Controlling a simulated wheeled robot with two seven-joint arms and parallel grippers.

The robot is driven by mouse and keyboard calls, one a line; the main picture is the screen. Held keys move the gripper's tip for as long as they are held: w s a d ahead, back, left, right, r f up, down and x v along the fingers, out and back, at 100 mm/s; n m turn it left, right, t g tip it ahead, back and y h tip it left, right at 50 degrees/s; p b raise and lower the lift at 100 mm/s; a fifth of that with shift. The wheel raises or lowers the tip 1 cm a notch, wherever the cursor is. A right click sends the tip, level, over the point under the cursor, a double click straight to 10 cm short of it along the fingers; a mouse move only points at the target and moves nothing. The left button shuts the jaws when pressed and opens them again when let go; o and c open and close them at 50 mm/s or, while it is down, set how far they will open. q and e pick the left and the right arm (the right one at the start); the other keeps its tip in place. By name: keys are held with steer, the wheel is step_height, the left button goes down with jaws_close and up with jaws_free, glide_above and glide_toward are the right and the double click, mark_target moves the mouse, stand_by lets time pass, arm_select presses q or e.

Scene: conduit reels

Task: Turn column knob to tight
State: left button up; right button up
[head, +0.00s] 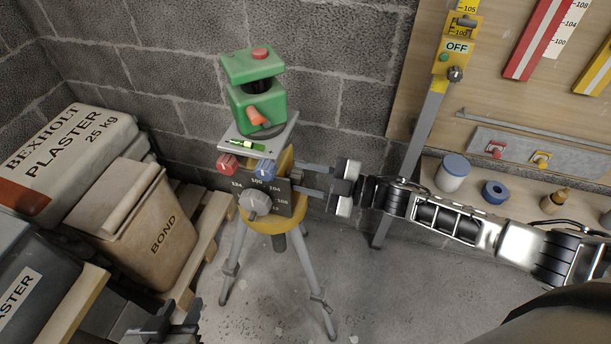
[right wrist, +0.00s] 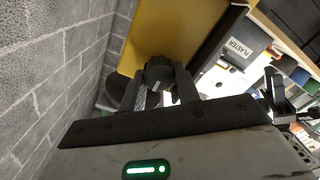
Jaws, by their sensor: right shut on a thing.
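A tripod stands in front of the block wall with a green laser level (head: 255,100) on top and a yellow column housing (head: 280,222). A dark plate with numbers and a round grey knob (head: 255,203) is on the housing's front. My right gripper (head: 298,178) reaches in from the right beside the housing. In the right wrist view its fingers are shut on a dark knob (right wrist: 158,70) against the yellow housing. In the head view that knob is hidden behind the plate. My left gripper (head: 165,328) is low at the bottom edge, away from the tripod; its jaws are unclear.
Red (head: 227,163) and blue (head: 264,168) knobs sit under the level plate. A yellow-headed pole (head: 425,125) and a shelf with jars are at right. Floor around the tripod legs is mostly clear.

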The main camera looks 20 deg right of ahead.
steer(key=shift+d, duration=0.1)
steer(key=o, duration=0.7)
steer(key=b+v, duration=0.1)
steer(key=v, duration=1.5)
steer(key=s+a+f+m+t+h, duration=0.2)
steer(key=a+f+m+t+h, duration=0.2)
steer(key=a+m+h, duration=0.5)
steer(key=s+a+f+m+g+h, duration=0.1)
steer(key=s+a+m+g+h, duration=0.1)
steer(key=s+m, duration=0.4)
steer(key=a+m+g, duration=0.1)
steer(key=a+m, duration=0.1)
steer(key=shift+a+f+h, duration=0.25)
steer(key=shift+f+h, duration=0.05)
steer(key=shift+f, duration=0.1)
